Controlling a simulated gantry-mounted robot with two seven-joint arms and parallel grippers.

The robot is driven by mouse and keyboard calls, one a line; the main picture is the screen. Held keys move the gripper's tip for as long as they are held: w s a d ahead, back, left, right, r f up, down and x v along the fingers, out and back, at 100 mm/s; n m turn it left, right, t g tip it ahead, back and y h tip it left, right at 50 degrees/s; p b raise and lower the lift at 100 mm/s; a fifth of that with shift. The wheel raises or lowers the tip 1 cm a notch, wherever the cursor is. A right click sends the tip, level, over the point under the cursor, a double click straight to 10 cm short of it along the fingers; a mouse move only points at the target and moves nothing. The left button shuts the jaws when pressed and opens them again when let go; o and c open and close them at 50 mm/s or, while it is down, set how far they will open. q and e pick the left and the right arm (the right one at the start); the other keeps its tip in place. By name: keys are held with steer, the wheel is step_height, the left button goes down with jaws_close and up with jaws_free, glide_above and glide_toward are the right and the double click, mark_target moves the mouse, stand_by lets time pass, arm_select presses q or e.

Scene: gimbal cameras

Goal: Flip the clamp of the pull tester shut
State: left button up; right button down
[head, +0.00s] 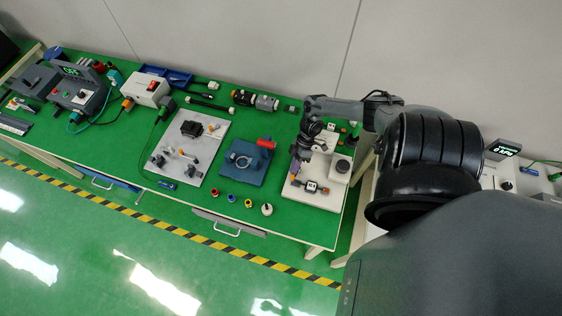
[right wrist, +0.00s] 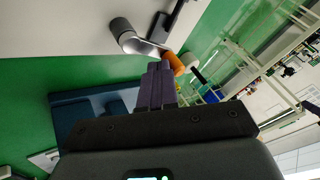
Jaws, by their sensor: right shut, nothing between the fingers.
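The pull tester appears to be the white-based fixture (head: 325,203) near the right end of the green table. In the right wrist view, a grey lever with an orange tip (right wrist: 175,63) runs from a dark round post (right wrist: 122,28) over the white base. My right gripper (head: 296,168) reaches down over the fixture. Its purple fingers (right wrist: 156,82) are shut and empty, close to the orange tip; I cannot tell whether they touch. My left gripper is out of view.
Left of the fixture is a blue plate (head: 232,171) with a ring and a red cylinder (head: 266,143). A grey board (head: 205,143) with small parts lies farther left. Several small coloured pieces stand along the front edge. My right arm covers the table's right end.

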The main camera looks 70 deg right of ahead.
steer(key=shift+s+d, duration=0.1)
steer(key=shift+s, duration=0.05)
steer(key=shift+s+d+b, duration=0.3)
steer(key=shift+s+d, duration=0.05)
steer(key=shift+d, duration=0.25)
steer(key=shift+r, duration=0.1)
step_height(320, 180, up, 4)
steer(key=shift+r+p, duration=0.1)
steer(key=shift+p, duration=0.8)
steer(key=s+r+p, duration=0.1)
steer(key=s+r, duration=0.2)
steer(key=s, duration=0.2)
steer(key=s+a+r+p, duration=0.1)
steer(key=s+r+p, duration=0.1)
steer(key=s, duration=0.4)
steer(key=shift+s+r+p, duration=0.3)
steer(key=shift+r, duration=0.5)
